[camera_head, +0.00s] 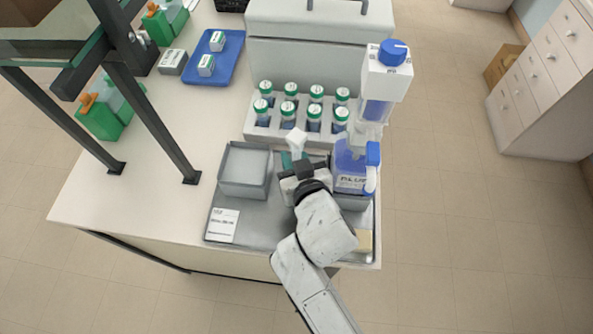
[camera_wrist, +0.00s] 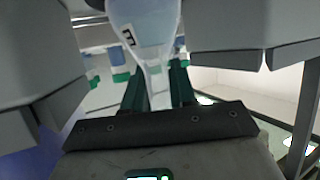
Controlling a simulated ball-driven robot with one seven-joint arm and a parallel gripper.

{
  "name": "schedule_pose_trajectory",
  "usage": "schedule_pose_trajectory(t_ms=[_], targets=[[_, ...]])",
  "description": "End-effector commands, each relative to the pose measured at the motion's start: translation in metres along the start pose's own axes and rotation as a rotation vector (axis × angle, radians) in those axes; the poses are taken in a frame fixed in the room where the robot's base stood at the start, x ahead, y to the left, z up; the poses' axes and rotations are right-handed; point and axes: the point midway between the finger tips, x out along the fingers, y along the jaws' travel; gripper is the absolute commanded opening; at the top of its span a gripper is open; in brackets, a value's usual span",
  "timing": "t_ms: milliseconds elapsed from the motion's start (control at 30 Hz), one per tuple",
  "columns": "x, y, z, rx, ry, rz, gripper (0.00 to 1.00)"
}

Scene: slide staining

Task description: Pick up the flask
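The flask (camera_head: 296,136) shows in the head view as a small pale piece just beyond my gripper; the rest is hidden. In the wrist view, which appears upside down, its translucent body (camera_wrist: 145,25) with a small label narrows to a neck between my fingers. My gripper (camera_head: 294,158) has dark teal fingers. In the wrist view the gripper (camera_wrist: 158,88) has one finger against each side of the neck, closed around it. I cannot tell whether the flask's base touches the tray.
A grey open box (camera_head: 245,188) stands left of my gripper on the grey tray (camera_head: 255,228). A bottle with blue liquid (camera_head: 351,168) stands close on the right. A rack (camera_head: 262,130) of green-capped vials is behind. A blue tray (camera_head: 224,70) lies farther left.

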Motion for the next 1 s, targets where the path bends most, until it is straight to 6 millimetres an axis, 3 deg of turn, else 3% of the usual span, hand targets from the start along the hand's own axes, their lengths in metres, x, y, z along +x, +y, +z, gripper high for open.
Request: schedule_pose_trajectory(t_ms=[167,467,667,767,1000], targets=[[0.000,0.000,-0.001,0.000,0.001,0.000,0.09],[-0.001,0.000,-0.003,0.000,0.003,0.000,0.09],[-0.007,0.000,-0.019,0.001,0.006,0.000,0.09],[-0.014,-0.001,-0.032,0.002,0.007,-0.001,0.09],[-0.055,-0.004,-0.052,0.002,0.006,-0.002,0.09]])
